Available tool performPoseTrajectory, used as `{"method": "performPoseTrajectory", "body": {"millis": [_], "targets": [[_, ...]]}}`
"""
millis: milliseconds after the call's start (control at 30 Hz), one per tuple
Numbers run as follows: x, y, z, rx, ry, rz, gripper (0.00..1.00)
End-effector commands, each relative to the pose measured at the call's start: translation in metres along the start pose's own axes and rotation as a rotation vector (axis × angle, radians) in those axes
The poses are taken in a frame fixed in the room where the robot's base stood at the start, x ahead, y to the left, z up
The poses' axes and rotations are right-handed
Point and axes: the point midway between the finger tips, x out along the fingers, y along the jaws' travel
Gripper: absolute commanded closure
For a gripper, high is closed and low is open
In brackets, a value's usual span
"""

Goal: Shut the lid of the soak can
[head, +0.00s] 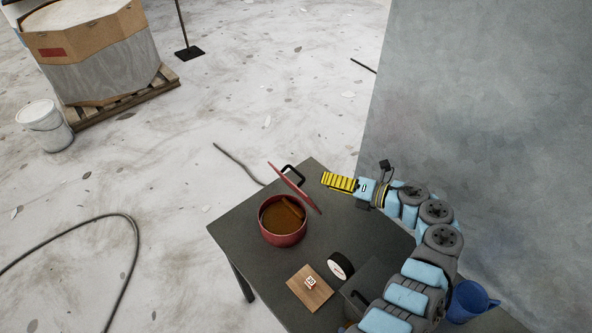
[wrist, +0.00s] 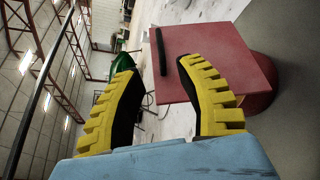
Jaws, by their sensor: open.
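The soak can (head: 283,222) is a round red pot on the dark table, with brown liquid and a brown piece inside. Its red lid (head: 293,188) stands raised and tilted at the can's back right rim, with a black handle (head: 293,172) on its outer face. In the wrist view the lid (wrist: 225,62) shows as a red panel with its black handle (wrist: 161,52), and part of the can (wrist: 258,98) shows behind it. My gripper (head: 324,180) is open and empty, with yellow ribbed fingers, to the right of the lid. In the wrist view its fingertips (wrist: 155,60) appear apart.
On the dark table (head: 240,225) lie a wooden board (head: 310,288) with a small white tag and a round black-and-white item (head: 340,266). A blue bucket (head: 468,303) stands at the lower right. A large grey wall (head: 480,120) rises behind my arm.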

Motion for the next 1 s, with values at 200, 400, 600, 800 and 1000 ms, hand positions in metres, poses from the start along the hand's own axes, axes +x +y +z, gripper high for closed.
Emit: {"method": "performPoseTrajectory", "body": {"millis": [200, 400, 600, 800, 1000], "targets": [[0.040, 0.002, 0.001, -0.001, -0.001, 0.001, 0.63], [0.073, 0.002, 0.002, -0.002, -0.003, 0.002, 0.63], [0.098, 0.001, 0.002, 0.000, -0.003, 0.002, 0.63], [0.108, 0.000, 0.001, 0.000, -0.002, -0.001, 0.63], [0.108, 0.000, 0.001, -0.001, -0.002, -0.001, 0.63]]}}
